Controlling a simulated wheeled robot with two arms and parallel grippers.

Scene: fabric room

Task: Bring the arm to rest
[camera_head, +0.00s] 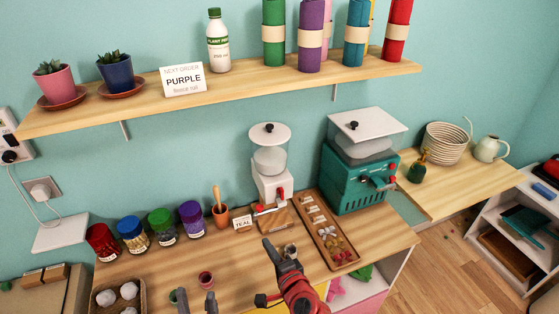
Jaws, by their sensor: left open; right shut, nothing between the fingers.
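My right gripper (279,248) is at the end of a red and dark arm that comes up from the bottom edge. It is shut and empty, over the front of the wooden counter (235,262), left of the wooden tray (318,222). My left gripper (196,302) shows only as grey fingertips at the bottom edge. It is open, with its fingers apart and nothing seen held between them. The rest of the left arm is out of view.
A small dark red cup (206,279) stands close by my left gripper. Jars (162,226) line the counter's back left. A wall shelf (235,84) runs above.

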